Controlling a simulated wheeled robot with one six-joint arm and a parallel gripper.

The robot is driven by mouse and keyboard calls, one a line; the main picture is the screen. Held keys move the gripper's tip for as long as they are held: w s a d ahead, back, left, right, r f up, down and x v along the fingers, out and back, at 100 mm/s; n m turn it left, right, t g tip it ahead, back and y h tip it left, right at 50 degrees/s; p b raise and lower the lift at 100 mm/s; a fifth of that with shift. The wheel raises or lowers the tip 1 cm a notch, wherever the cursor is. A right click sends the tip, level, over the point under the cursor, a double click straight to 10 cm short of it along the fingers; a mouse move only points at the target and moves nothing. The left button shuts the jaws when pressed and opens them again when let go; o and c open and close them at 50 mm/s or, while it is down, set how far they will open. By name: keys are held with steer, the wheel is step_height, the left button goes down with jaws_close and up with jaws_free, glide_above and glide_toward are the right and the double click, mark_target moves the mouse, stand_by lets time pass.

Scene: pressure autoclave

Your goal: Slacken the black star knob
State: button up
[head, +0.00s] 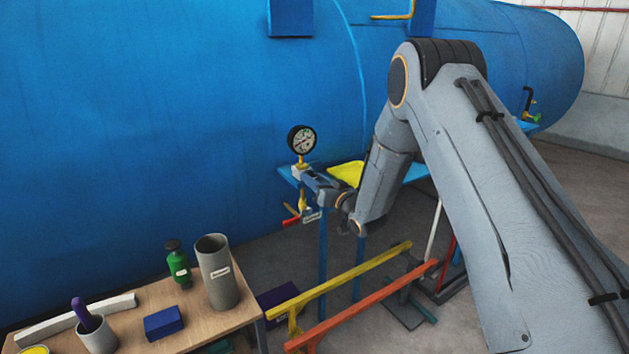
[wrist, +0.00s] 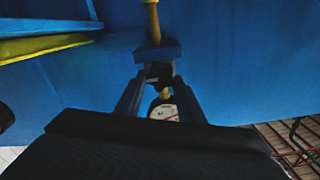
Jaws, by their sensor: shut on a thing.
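My gripper (head: 312,182) reaches in from the right, just below the pressure gauge (head: 301,140) on the blue vessel's front. In the wrist view the two dark fingers of my gripper (wrist: 158,78) are closed on a small dark piece, which appears to be the black star knob (wrist: 159,71). Its lobes cannot be made out, as the fingers cover its sides. The knob sits between a blue block (wrist: 157,52) and a brass fitting by the gauge dial (wrist: 164,113). In the head view the knob is hidden by my gripper.
A brass valve with a red lever (head: 291,216) hangs just below my gripper. A yellow cloth (head: 346,172) lies on the blue shelf beside my wrist. Yellow (head: 345,280) and orange (head: 365,303) rails stand in front. A wooden bench (head: 150,300) with several items is at lower left.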

steer(key=shift+f, duration=0.1)
steer(key=n+b, duration=0.9)
steer(key=b, duration=0.1)
steer(key=n+b, duration=1)
steer(key=f+n+b, duration=0.1)
steer(key=n+b, duration=0.9)
steer(key=shift+s+a, duration=0.2)
steer(key=shift+a, duration=0.1)
steer(key=shift+n, duration=0.4)
